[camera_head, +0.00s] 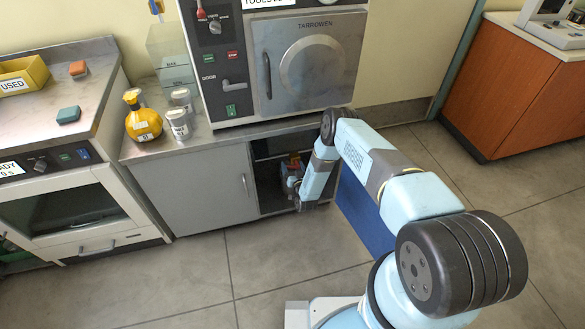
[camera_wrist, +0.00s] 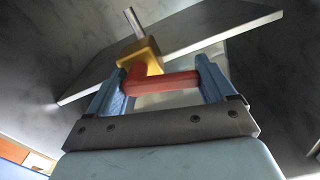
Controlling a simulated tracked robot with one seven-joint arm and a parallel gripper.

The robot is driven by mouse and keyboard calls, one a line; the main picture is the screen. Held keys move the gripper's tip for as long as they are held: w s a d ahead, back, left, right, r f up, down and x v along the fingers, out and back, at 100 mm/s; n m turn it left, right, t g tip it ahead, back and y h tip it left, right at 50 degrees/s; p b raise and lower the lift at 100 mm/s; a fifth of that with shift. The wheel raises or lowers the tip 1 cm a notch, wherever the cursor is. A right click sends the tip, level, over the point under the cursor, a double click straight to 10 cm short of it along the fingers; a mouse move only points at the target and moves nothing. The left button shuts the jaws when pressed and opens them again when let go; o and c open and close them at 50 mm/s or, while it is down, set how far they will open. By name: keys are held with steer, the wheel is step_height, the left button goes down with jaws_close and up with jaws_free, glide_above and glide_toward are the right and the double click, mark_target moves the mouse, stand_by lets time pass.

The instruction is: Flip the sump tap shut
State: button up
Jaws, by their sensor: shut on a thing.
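The sump tap has a yellow body (camera_wrist: 139,58) with a metal pipe (camera_wrist: 133,22) above it in the wrist view. Its red handle (camera_wrist: 165,82) reaches from the body to the right and lies crosswise between the two blue fingers of my gripper (camera_wrist: 163,76). My gripper is shut on this handle, with a finger at either end of it. In the head view my gripper (camera_head: 292,182) is low inside the dark open bay under the incubator. A small red and yellow patch of the tap (camera_head: 294,160) shows there; the rest is hidden.
The incubator (camera_head: 310,62) stands on the counter above the bay. A closed grey cabinet door (camera_head: 196,190) is left of the bay. A grey plate (camera_wrist: 195,35) lies behind the tap.

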steer(key=shift+a+f+n, duration=0.1)
steer(key=shift+f+n, duration=0.05)
steer(key=shift+n, duration=0.6)
steer(key=shift+f+n, duration=0.15)
steer(key=shift+n, duration=0.6)
steer(key=o, duration=0.9)
steer(key=v, duration=1.4)
steer(key=shift+w, duration=0.1)
